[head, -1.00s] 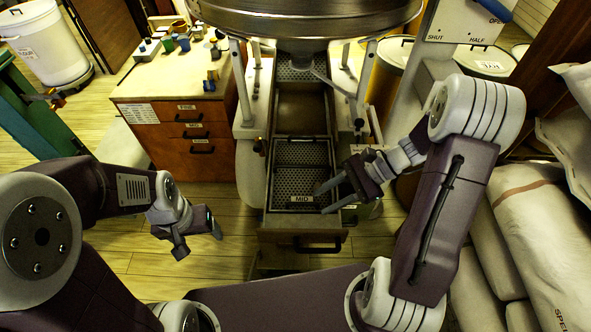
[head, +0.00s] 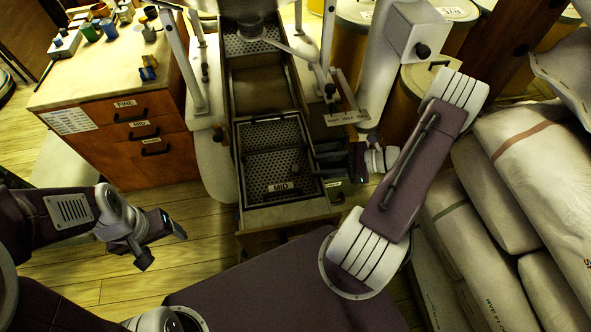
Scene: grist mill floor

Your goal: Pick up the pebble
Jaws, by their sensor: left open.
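I cannot make out a pebble for certain. My left gripper (head: 163,248) is open and empty above the floor, left of the tray.
A wooden drawer cabinet (head: 135,140) with small pots on top stands at left. Flour sacks (head: 530,160) are stacked at right. Metal legs (head: 183,65) of the mill frame the drawer. Floor is clear between cabinet and drawer.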

